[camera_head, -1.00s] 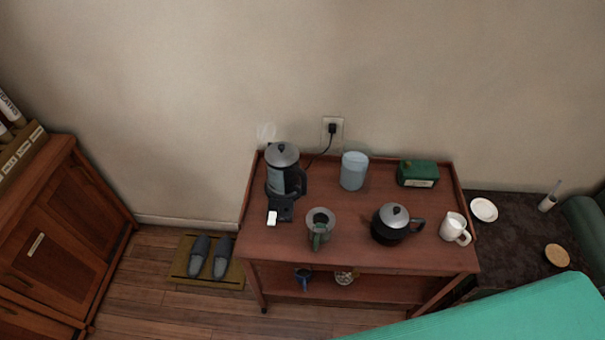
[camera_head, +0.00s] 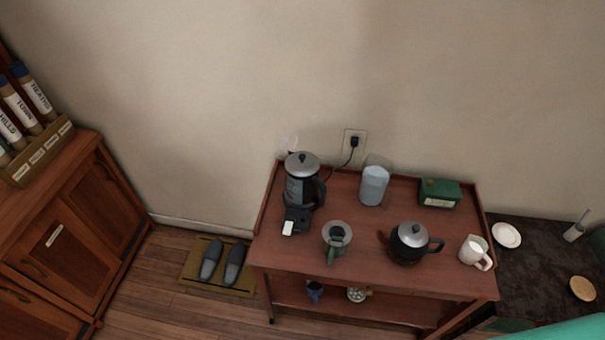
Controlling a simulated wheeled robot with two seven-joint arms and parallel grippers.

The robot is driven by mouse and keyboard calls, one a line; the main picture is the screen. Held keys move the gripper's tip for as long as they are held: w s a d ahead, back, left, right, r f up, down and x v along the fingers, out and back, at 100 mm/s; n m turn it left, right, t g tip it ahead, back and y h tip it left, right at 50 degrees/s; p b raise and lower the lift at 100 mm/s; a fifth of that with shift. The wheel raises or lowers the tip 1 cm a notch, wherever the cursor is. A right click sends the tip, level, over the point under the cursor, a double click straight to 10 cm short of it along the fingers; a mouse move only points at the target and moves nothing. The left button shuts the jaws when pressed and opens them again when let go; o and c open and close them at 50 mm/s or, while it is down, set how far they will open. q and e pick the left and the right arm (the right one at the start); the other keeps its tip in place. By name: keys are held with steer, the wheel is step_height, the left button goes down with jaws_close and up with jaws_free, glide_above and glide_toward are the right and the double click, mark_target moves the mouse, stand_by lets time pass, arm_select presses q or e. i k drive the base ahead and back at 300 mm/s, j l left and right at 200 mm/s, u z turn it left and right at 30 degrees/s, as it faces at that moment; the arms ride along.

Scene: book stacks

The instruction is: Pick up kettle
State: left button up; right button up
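A tall electric kettle (camera_head: 301,182) with a grey lid and black handle stands at the back left of the wooden cart (camera_head: 350,258), with faint steam above it. A black base with a pale switch sits at its front. A rounder black pot (camera_head: 408,246) with a grey lid, a spout on its left and a handle on its right stands at the cart's front right. Neither of my grippers is in view, and nothing touches the kettle or the pot.
The cart top also holds a green mug-like vessel (camera_head: 335,240), a clear container (camera_head: 374,186), a green box (camera_head: 439,193) and a white jug (camera_head: 475,252). Slippers (camera_head: 222,262) lie on a mat. A wooden cabinet (camera_head: 65,235) stands left, a teal surface (camera_head: 570,332) bottom right.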

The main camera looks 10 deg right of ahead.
mark_target(301, 193)
steer(key=k+l, duration=0.7)
